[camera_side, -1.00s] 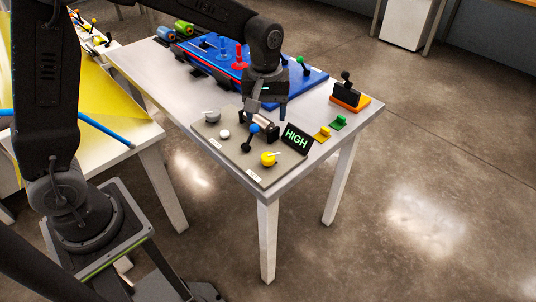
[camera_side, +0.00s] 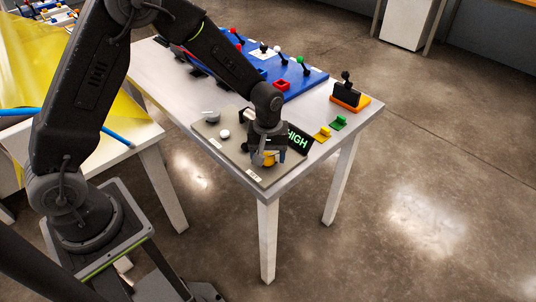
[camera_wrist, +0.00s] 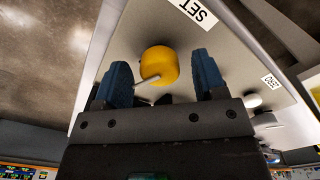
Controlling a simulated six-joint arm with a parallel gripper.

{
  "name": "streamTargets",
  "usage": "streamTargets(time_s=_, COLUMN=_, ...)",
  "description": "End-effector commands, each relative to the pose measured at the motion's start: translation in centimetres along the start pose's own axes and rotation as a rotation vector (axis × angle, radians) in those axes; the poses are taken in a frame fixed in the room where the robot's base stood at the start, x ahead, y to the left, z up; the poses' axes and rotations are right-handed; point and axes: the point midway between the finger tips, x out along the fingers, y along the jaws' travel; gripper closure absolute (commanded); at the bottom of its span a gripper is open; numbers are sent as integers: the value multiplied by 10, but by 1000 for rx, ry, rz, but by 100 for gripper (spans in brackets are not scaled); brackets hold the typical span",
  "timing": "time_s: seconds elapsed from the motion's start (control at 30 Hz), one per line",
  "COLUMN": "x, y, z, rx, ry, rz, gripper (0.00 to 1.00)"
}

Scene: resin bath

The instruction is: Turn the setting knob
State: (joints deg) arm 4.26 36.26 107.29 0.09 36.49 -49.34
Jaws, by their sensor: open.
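The yellow setting knob (camera_wrist: 160,65) sits on the grey panel (camera_wrist: 140,30) near a "SET" label (camera_wrist: 198,12). A thin pale pointer sticks out of the knob toward my gripper. My gripper (camera_wrist: 158,78) is open, with one blue finger on each side of the knob in the wrist view and gaps visible on both sides. In the side view my gripper (camera_side: 268,158) is over the front corner of the panel and partly hides the yellow knob (camera_side: 264,161). I cannot tell how far down the fingers reach around it.
A black display (camera_side: 297,138) reading "HIGH" stands right beside my gripper. A white knob (camera_side: 225,134) and a grey knob (camera_side: 211,116) are on the panel's left. Yellow (camera_side: 322,133) and green (camera_side: 339,122) pieces lie to the right. A blue board (camera_side: 300,82) with levers is behind.

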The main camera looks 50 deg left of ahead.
Motion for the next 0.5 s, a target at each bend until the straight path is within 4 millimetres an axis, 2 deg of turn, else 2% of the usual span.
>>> streamTargets(time_s=0.33, x=4, y=0, z=0, rx=0, ry=1, rz=1, gripper=36)
streamTargets(time_s=0.5, x=4, y=0, z=0, rx=0, ry=1, rz=1, gripper=52)
